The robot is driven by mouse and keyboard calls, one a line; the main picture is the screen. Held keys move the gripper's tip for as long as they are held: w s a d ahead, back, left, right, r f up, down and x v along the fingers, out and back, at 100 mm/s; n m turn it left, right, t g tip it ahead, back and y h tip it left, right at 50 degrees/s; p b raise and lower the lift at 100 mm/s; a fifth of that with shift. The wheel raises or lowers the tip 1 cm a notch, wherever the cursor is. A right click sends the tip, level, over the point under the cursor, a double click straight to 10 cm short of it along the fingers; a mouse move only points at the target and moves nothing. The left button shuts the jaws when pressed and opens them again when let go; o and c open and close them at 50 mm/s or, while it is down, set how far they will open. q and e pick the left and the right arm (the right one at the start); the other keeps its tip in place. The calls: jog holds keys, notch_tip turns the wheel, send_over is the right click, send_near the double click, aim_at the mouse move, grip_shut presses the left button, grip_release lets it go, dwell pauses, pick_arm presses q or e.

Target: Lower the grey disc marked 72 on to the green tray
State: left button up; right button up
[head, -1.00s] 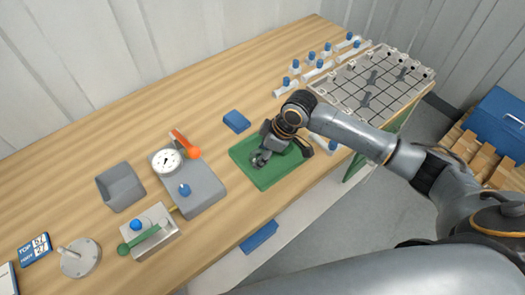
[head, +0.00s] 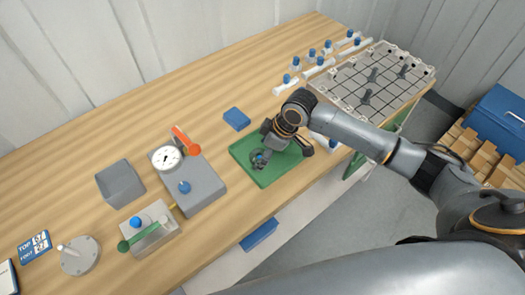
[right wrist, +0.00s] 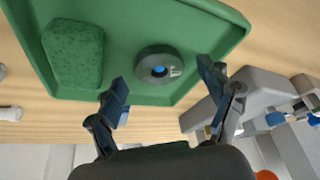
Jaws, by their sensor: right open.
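The grey disc (right wrist: 150,79), a dark ring with a blue centre, lies flat on the green tray (right wrist: 120,20) in the right wrist view. A pale mark on it is too small to read. In the head view the disc (head: 257,160) shows at the left part of the tray (head: 268,180). My right gripper (right wrist: 164,76) is open, with its two fingers apart on either side of the disc's near part and not visibly touching it. In the head view my right gripper (head: 275,152) is low over the tray. My left gripper is not in view.
A green sponge-like block (right wrist: 73,52) lies on the tray. Left of the tray stand a grey base (head: 205,190) with a dial (head: 166,157) and a grey box (head: 121,183). A blue block (head: 236,119) lies behind, and a gridded rack (head: 385,65) stands at the right.

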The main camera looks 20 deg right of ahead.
jog(key=v, duration=1.1)
jog(key=shift+d+r, duration=0.2)
jog(key=shift+r, duration=0.15)
jog(key=shift+s, duration=0.15)
